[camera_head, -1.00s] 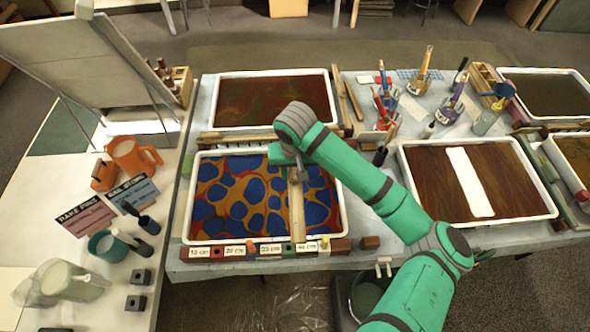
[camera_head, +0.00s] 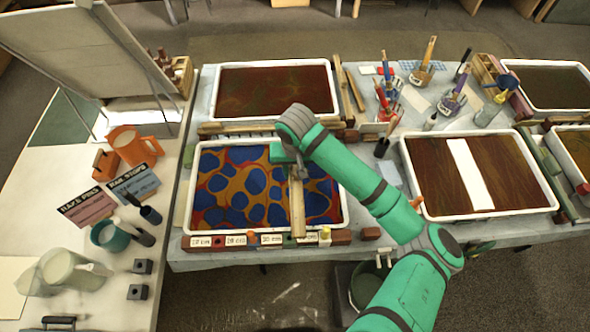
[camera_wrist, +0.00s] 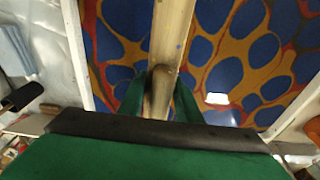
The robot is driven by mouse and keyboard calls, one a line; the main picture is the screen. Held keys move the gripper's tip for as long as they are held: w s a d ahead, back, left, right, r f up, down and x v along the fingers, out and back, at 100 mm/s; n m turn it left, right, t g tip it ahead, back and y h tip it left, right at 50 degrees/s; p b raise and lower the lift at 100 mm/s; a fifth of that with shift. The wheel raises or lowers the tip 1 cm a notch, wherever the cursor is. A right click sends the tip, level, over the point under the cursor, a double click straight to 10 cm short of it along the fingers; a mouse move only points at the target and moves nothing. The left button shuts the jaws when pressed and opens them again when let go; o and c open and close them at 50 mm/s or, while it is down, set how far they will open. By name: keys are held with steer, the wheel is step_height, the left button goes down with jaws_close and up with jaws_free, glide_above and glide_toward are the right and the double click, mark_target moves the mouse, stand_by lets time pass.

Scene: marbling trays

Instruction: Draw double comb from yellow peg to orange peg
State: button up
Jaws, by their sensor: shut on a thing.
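The double comb (camera_head: 297,212) is a pale wooden bar lying front to back over the right part of a white tray (camera_head: 188,213) with blue, orange and red cell patterns. My gripper (camera_head: 293,172) is shut on its handle, which shows between the fingers in the wrist view (camera_wrist: 158,92). The yellow peg (camera_head: 326,232) stands on the front rail, just right of the comb's near end. The orange peg (camera_head: 251,239) is on the same rail, further left. A green peg (camera_head: 287,238) is close by the comb's end, on its left. The teeth are hidden.
The front rail carries distance labels (camera_head: 236,240) and a dark red block (camera_head: 342,236) at its right end. A dark-filled tray (camera_head: 215,90) lies behind. Another tray (camera_head: 405,180) with a white strip is to the right. Jars with brushes (camera_head: 388,98) stand at the back.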

mark_target(265, 182)
steer(key=shift+d, duration=0.2)
steer(key=shift+d, duration=1.6)
steer(key=shift+d+f, duration=0.2)
steer(key=shift+f, duration=1.3)
steer(key=shift+s+a+f, duration=0.1)
steer(key=shift+a, duration=1.65)
steer(key=shift+s+a+f, duration=0.1)
steer(key=shift+a, duration=1.6)
steer(key=shift+c, duration=0.4)
steer(key=shift+a, duration=3.3)
steer(key=shift+w, duration=0.1)
